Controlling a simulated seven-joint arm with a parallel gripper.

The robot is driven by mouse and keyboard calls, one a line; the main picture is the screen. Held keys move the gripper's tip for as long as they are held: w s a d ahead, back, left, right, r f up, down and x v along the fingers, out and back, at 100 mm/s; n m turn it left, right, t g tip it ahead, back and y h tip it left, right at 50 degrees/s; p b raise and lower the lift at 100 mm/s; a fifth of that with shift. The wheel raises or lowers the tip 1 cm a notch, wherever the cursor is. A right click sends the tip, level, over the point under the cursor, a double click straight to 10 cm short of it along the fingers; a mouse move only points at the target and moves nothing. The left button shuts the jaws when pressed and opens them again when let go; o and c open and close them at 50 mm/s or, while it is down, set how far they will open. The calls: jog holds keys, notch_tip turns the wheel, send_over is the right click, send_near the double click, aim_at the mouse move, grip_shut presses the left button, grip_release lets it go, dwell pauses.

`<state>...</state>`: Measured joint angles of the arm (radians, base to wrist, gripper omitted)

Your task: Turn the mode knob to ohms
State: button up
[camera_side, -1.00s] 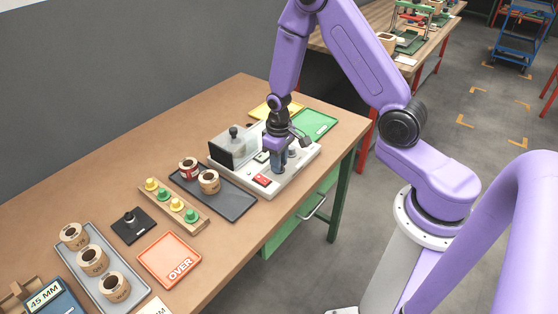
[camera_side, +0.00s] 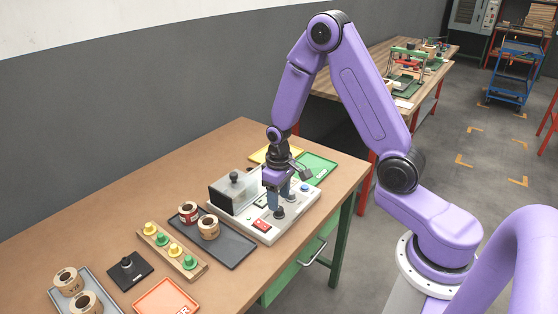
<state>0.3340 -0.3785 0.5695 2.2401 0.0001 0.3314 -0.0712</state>
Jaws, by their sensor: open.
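The white instrument base (camera_side: 262,236) sits on the brown bench, with a clear-fronted box and dark panel (camera_side: 233,192) at its left. A red display or switch (camera_side: 262,225) is on its near end. A dark round knob (camera_side: 279,212) stands on the base right of the red part; its pointer and markings are too small to read. My gripper (camera_side: 278,203) points down over the base, its blue-grey fingers open and just above or beside the knob. I cannot tell whether they touch it. Nothing is seen held.
A dark tray (camera_side: 232,252) with two coils lies left of the base. A wooden strip (camera_side: 196,266) holds several yellow and green pegs. A green tray (camera_side: 318,170) and yellow tray (camera_side: 262,153) lie behind. An orange tray (camera_side: 160,298) is at the front.

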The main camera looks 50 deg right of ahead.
notch_tip(320, 180, up, 14)
jog(key=shift+f, duration=0.15)
dwell(0.3)
jog(key=s+a+r+n, duration=0.2)
jog(key=s+a+n, duration=0.3)
jog(key=s+a, duration=0.4)
jog(key=s+n, duration=0.6)
jog(key=s, duration=1)
jog(key=shift+s+d+r, duration=0.25)
jog(key=shift+d+r, duration=0.05)
jog(key=shift+r, duration=0.1)
